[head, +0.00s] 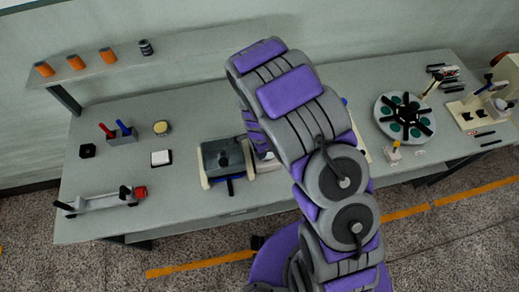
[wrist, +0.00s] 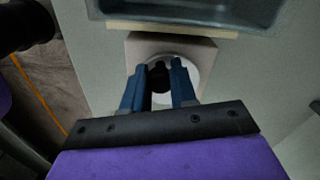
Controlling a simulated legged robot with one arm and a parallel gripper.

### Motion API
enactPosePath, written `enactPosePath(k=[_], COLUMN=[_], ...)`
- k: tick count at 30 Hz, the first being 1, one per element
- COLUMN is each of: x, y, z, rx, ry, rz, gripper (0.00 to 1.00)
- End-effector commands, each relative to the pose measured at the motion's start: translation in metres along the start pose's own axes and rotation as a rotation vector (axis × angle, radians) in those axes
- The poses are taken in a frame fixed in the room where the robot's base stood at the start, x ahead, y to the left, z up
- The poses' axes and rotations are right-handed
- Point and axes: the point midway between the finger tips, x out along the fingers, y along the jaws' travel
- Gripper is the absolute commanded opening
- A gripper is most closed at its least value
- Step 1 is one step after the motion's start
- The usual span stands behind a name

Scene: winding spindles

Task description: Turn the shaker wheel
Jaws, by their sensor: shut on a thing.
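The shaker (head: 222,160), a dark grey tray on a cream frame, stands at the middle of the bench in the head view. In the wrist view the tray's corner (wrist: 195,12) shows at the top, with a beige block (wrist: 200,50) below it. A pale round wheel (wrist: 190,72) sits against the block, partly hidden by my fingers. My gripper (wrist: 160,84) has its blue fingers closed around a dark knob (wrist: 160,72) in front of the wheel. In the head view my arm hides the gripper and most of the wheel.
Left of the shaker are a white square pad (head: 161,158), a rack with red and blue pens (head: 121,136) and a long device with a red end (head: 103,201). A round carousel (head: 404,117) stands to the right. A shelf (head: 180,48) holds orange spools.

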Motion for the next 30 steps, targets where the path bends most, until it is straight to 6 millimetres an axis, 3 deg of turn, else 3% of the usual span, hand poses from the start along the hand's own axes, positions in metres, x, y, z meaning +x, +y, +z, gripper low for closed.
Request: enactPosePath(k=[1, 2, 9, 20, 30], x=[-0.001, -0.001, -0.001, -0.005, -0.052], y=[-0.002, -0.002, 0.000, 0.001, -0.001], z=[-0.001, -0.001, 0.000, -0.001, -0.001], rx=[-0.001, -0.001, -0.001, -0.002, -0.003], ry=[0.002, 0.002, 0.001, 0.000, 0.002], rz=[-0.005, -0.005, -0.003, -0.002, -0.006], gripper=[0.00, 0.29, 0.52, 0.52, 0.52])
